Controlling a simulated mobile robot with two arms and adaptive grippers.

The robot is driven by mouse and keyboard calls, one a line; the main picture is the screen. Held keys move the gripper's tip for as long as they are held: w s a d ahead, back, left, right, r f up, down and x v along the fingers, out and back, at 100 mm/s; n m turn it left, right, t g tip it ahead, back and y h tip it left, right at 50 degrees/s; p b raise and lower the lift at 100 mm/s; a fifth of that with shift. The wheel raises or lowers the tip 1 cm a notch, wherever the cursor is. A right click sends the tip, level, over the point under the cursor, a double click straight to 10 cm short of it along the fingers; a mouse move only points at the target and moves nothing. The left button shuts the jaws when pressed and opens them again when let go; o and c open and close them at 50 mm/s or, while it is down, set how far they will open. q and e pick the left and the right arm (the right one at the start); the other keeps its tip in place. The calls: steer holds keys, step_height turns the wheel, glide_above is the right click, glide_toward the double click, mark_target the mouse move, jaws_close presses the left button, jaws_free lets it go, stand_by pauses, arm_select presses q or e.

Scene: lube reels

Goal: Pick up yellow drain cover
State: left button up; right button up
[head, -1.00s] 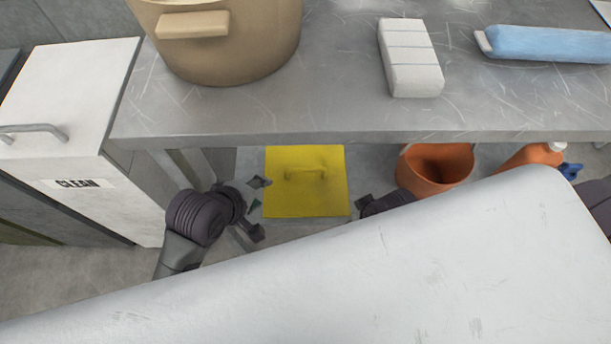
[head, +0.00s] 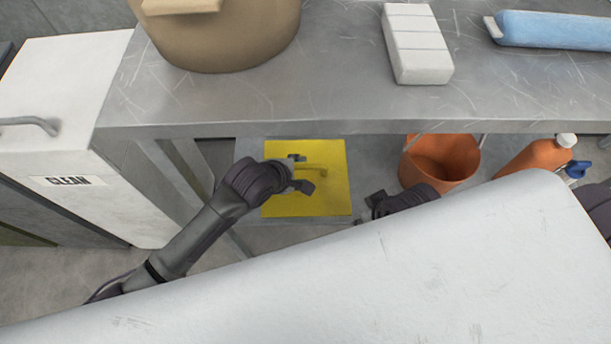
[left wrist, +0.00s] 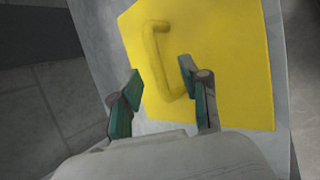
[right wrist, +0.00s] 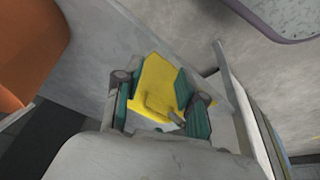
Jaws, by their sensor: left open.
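The yellow drain cover (head: 325,200) is a flat square plate with a raised handle (head: 314,167). It lies on a grey surface below the metal table's edge. My left gripper (head: 299,175) is over the cover's left half, beside the handle, with its fingers apart. In the left wrist view the handle (left wrist: 158,55) shows between and beyond the open fingertips (left wrist: 160,72); I cannot tell if they touch it. My right gripper (head: 370,205) is just right of the cover. In the right wrist view its fingers (right wrist: 155,85) are apart, with the cover (right wrist: 157,82) beyond them.
The metal table (head: 330,95) overhangs the cover's far side and holds a beige pot (head: 220,35), a white block (head: 417,45) and a blue roll (head: 555,30). An orange bucket (head: 440,165) and orange bottle (head: 535,157) stand right. A white cabinet (head: 60,85) is left.

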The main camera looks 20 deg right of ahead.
mark_target(307, 167)
arm_select(q)
steer(key=shift+w+d+f, duration=0.25)
steer(key=shift+d+f, duration=0.1)
steer(key=shift+f, duration=0.1)
steer(key=b+x, duration=0.2)
steer(key=shift+w+d+f, duration=0.1)
steer(key=shift+w+d, duration=0.1)
steer(key=shift+d, duration=0.05)
steer(key=shift+b+x, duration=0.3)
steer(key=shift+x, duration=0.5)
steer(key=shift+d, duration=0.1)
jaws_close()
arm_select(e)
steer(key=w+a+t+y, duration=0.1)
steer(key=w+a+t, duration=0.1)
steer(key=w+t, duration=0.2)
steer(key=w, duration=0.2)
steer(key=shift+w+r, duration=0.35)
steer(key=shift+r, duration=0.05)
arm_select(q)
steer(key=shift+w, duration=0.1)
